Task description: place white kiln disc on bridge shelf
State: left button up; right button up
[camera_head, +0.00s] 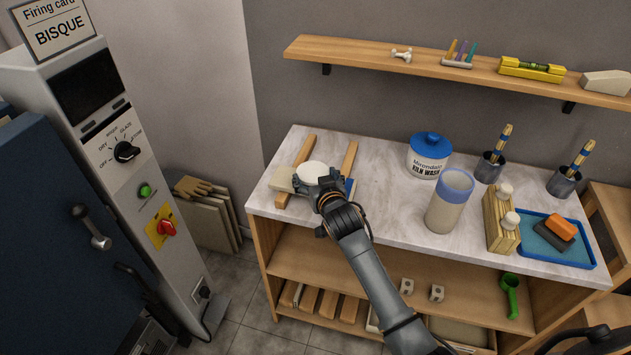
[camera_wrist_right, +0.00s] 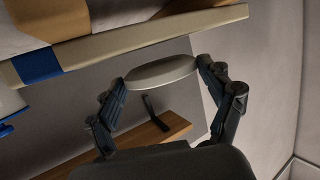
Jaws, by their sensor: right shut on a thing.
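The white kiln disc (camera_head: 312,172) is held in my right gripper (camera_head: 322,186) over the left part of the marble worktop. In the right wrist view the disc (camera_wrist_right: 162,72) sits edge-on between the two fingertips (camera_wrist_right: 165,78). The bridge shelf (camera_head: 281,179) is a cream slab with a blue mark at its right end, lying across two wooden strips. The disc and gripper hide its middle. In the right wrist view the slab's edge (camera_wrist_right: 130,38) shows with a gap to the disc. My left gripper is not in view.
The wooden strips (camera_head: 348,159) lie on the worktop (camera_head: 395,197). To the right stand a kiln wash jar (camera_head: 429,155), a clear-topped cylinder (camera_head: 449,202), brush cups and a blue tray (camera_head: 580,255). A wall shelf (camera_head: 425,65) hangs behind. The kiln control cabinet stands at left.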

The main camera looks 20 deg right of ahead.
jog(key=shift+f, duration=1.1)
jog(key=o, duration=1.1)
jog(key=shift+o, duration=0.2)
jog(key=shift+s, duration=0.1)
jog(key=shift+r, duration=0.1)
jog(key=shift+r, duration=0.15)
jog(key=shift+s, duration=0.4)
jog(key=v, duration=1.1)
jog(key=shift+r, duration=0.15)
